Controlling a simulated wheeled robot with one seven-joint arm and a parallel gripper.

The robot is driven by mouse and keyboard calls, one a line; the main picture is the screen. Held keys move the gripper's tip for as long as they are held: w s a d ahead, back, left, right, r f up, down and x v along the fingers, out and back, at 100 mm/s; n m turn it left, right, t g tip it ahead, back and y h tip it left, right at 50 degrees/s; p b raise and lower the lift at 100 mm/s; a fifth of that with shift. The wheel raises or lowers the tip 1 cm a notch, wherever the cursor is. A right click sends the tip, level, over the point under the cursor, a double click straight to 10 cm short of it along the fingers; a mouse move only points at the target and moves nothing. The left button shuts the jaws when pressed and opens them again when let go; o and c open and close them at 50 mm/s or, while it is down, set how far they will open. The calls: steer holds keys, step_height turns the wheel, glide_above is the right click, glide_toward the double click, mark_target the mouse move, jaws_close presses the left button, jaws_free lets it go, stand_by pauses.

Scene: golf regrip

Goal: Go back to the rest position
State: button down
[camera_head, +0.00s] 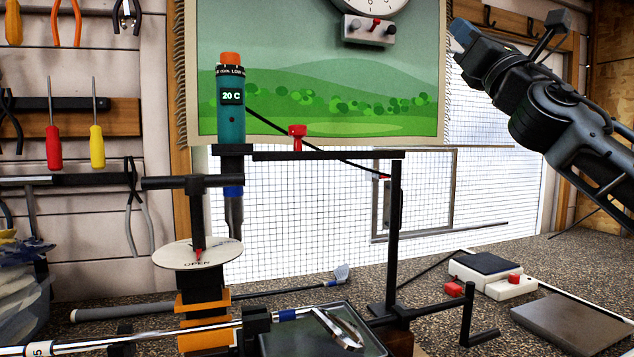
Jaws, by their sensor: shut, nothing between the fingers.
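My gripper (465,34) is at the upper right, at the end of my dark arm that comes in from the right edge. The fingers are shut and hold nothing. It is high above the bench and apart from the things on it.
A black stand (395,235) with a teal cylinder (231,125) reading 20 C stands left of centre. A golf club (190,327) lies along the front left. A white box (492,275) and a grey plate (572,325) lie at right. Tools hang at left.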

steer(key=s+a+f+m+g+h, duration=0.1)
steer(key=s+f+m, duration=0.4)
steer(key=f, duration=0.9)
steer(key=s+a+f+m+g+h, duration=0.1)
steer(key=s+a+f+m+h, duration=0.2)
steer(key=f+m, duration=0.9)
steer(key=s+a+f+m+g+h, duration=0.1)
steer(key=s+a+f+m+h, duration=0.2)
steer(key=f, duration=1.5)
steer(key=shift+s+a+f+m+g, duration=0.1)
steer(key=shift+s+a+m+g, duration=0.05)
steer(key=shift+s+m, duration=1.1)
steer(key=shift+s+a+f+m+g, duration=0.15)
steer(key=shift+s+m, duration=0.55)
steer(key=shift+m, duration=0.95)
steer(key=s+f+m+g+h, duration=0.15)
steer(key=s+f+m, duration=0.25)
steer(key=s+f, duration=0.45)
steer(key=s+f+m+g, duration=0.2)
steer(key=s+f+m, duration=0.25)
steer(key=s, duration=0.75)
steer(key=s+d+m+g, duration=0.2)
steer(key=s, duration=0.9)
steer(key=s+d+f+m+g, duration=0.1)
steer(key=s+d+m+g, duration=0.1)
steer(key=s, duration=0.9)
steer(key=shift+d+f, duration=0.25)
steer(key=shift+d, duration=0.05)
